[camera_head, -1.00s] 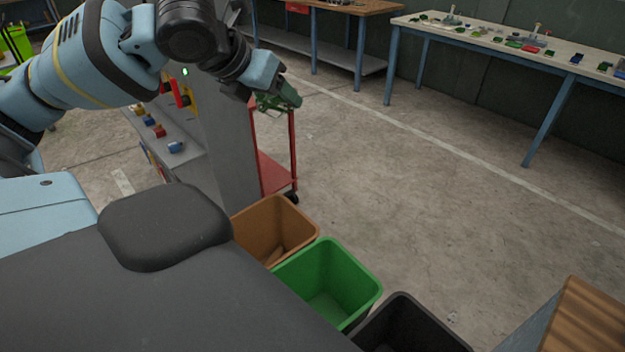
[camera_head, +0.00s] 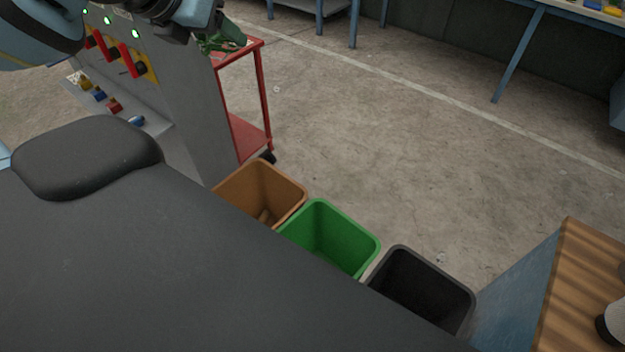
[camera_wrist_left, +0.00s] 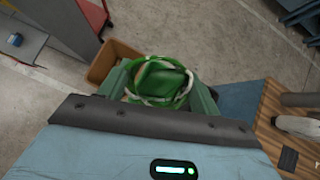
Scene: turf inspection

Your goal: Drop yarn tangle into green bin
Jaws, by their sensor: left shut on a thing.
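My left gripper (camera_head: 228,40) is at the top left of the head view, high up and to the left of the bins. In the wrist view it is shut on the yarn tangle (camera_wrist_left: 160,84), a green bundle with pale strands between the two green fingers. The green bin (camera_head: 332,238) stands on the floor in the head view, between a brown bin and a black bin. Its inside looks empty. It is hidden behind the gripper and yarn in the wrist view. My right gripper is not in view.
The brown bin (camera_head: 262,190) holds a brownish item; the black bin (camera_head: 422,284) is dark inside. A red cart (camera_head: 262,95) and a grey panel with switches (camera_head: 190,110) stand left. A wooden-topped table (camera_head: 585,285) is at the right. The floor beyond the bins is clear.

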